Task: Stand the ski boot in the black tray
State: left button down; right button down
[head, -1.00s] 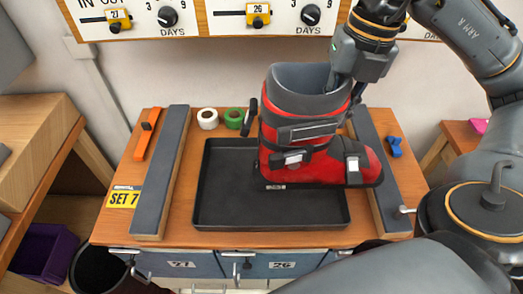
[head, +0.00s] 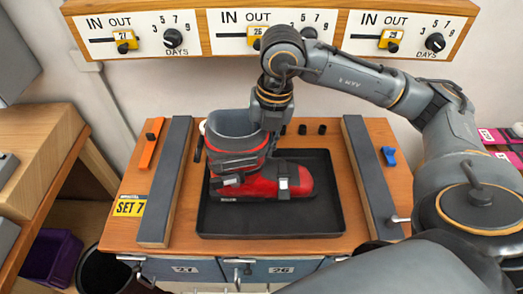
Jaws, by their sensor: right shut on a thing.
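The red and grey ski boot (head: 262,183) is upright over the left and middle part of the black tray (head: 318,222), its toe pointing right. Its sole is at or very near the tray floor; I cannot tell whether it touches. My right gripper (head: 272,128) is shut on the right side of the boot's grey cuff, coming from above. The fingertips are partly hidden by the cuff. The tray lies flat on the bench, with its right part bare. My left gripper is not in view.
Long grey-topped rails flank the tray at left (head: 165,185) and right (head: 368,180). An orange tool (head: 151,145) and a blue item (head: 389,156) lie outside them. Small black items (head: 302,129) stand behind the tray. A control panel (head: 195,32) spans the wall above.

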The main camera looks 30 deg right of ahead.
jog(key=shift+w+a+f+p, duration=0.15)
jog(key=shift+f+p, duration=0.15)
notch_tip(320, 180, down, 2)
jog(key=shift+p, duration=0.5)
jog(key=shift+f, duration=0.35)
jog(key=c, duration=1.3)
grip_release()
jog(key=shift+f, duration=0.1)
jog(key=r+b, duration=0.1)
jog(key=r, duration=0.2)
jog(key=r+b, duration=0.1)
jog(key=r, duration=0.3)
jog(key=d+r, duration=0.1)
jog(key=r, duration=0.3)
jog(key=shift+s+d+b, duration=0.1)
jog(key=shift+s+b, duration=0.3)
jog(key=shift+r, duration=0.5)
